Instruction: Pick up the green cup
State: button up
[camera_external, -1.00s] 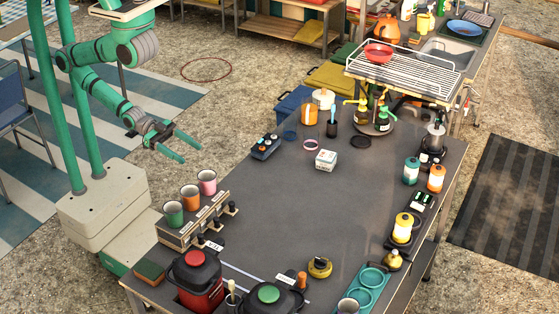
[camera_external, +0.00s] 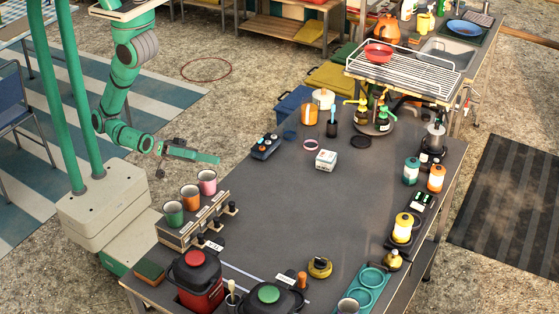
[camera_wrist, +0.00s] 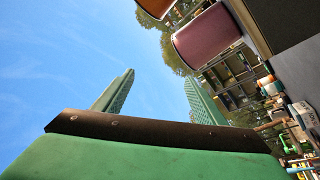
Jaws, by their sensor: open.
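The green cup (camera_external: 173,213) stands upright at the front end of a row of three on a wooden stand (camera_external: 172,235) at the table's left edge. An orange cup (camera_external: 190,197) and a pink cup (camera_external: 207,182) stand behind it. My gripper (camera_external: 208,158) is open and empty, in the air above and behind the pink cup, apart from the cups. In the wrist view its two green fingers (camera_wrist: 159,78) point up against the sky. The pink cup (camera_wrist: 207,40) and part of the orange cup (camera_wrist: 155,7) show there sideways; the green cup is not seen.
Dark-knobbed levers (camera_external: 232,208) line the stand's right side. A red pot (camera_external: 198,280) with a black lid stands in front of it. The table's middle (camera_external: 300,215) is clear.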

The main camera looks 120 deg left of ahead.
jog(key=w+d+r+m+g+h, duration=0.2)
jog(key=d+r+m+g+h, duration=0.15)
jog(key=d+r+h, duration=0.55)
jog(key=w+d+r+m+g+h, duration=0.3)
jog(key=d+m+h, duration=0.2)
jog(key=d, duration=0.8)
jog(key=s+d+m+g, duration=0.4)
jog(key=d+m+g, duration=0.2)
jog(key=d+g, duration=0.15)
jog(key=s+d+m+g, duration=0.4)
jog(key=d+m+g, duration=0.2)
jog(key=g, duration=0.2)
jog(key=m+y, duration=0.4)
jog(key=y, duration=1.4)
send_over(173, 212)
jog(key=w+d, duration=0.1)
jog(key=d, duration=0.1)
notch_tip(173, 212, down, 8)
jog(key=shift+t, duration=0.3)
jog(key=f, duration=0.5)
jog(key=shift+w+a+f, duration=0.1)
jog(key=shift+w+a, duration=0.1)
jog(key=shift+w+f, duration=0.2)
jog(key=shift+f, duration=2.5)
jog(key=c, duration=1.1)
